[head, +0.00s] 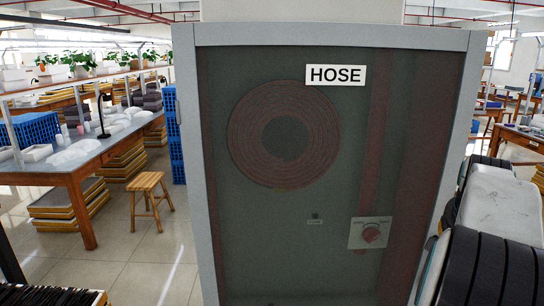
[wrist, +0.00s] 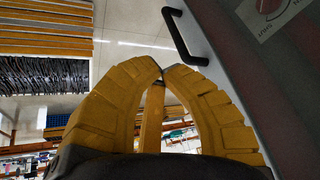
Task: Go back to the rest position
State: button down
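My gripper (wrist: 162,72) shows in the wrist view, with two curved yellow fingers whose tips come together. Nothing shows held at the tips, and a yellow-brown upright piece appears through the gap behind the fingers. The gripper does not show in the head view. A grey cabinet with a glass front marked HOSE (head: 335,75) stands straight ahead in the head view, with a coiled hose (head: 240,135) behind the glass. In the wrist view a black handle (wrist: 183,40) on a grey panel is just beyond the right finger, apart from the fingertips.
A work table (head: 75,160) with white items stands at the left, with a wooden stool (head: 148,185) beside it. Blue crates (head: 177,150) stand just left of the cabinet. Tiled floor (head: 135,250) is open between stool and cabinet. A rack of dark frames (wrist: 45,75) shows in the wrist view.

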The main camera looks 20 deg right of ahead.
jog(key=s+a+f+n+y, duration=0.1)
jog(key=s+a+f+n, duration=0.2)
jog(key=a, duration=0.7)
jog(key=s+a+f+n+g+y, duration=0.1)
jog(key=a+f+n+y, duration=0.3)
jog(key=a, duration=0.6)
jog(key=s+a+f+n+h, duration=0.1)
jog(key=s+a+f+n, duration=0.3)
jog(key=a, duration=0.6)
jog(key=w+a+r+n+t+y, duration=0.1)
jog(key=a+n, duration=0.3)
jog(key=a, duration=0.4)
jog(key=shift+w+t, duration=0.5)
jog(key=shift+w, duration=0.35)
jog(key=shift+r, duration=0.1)
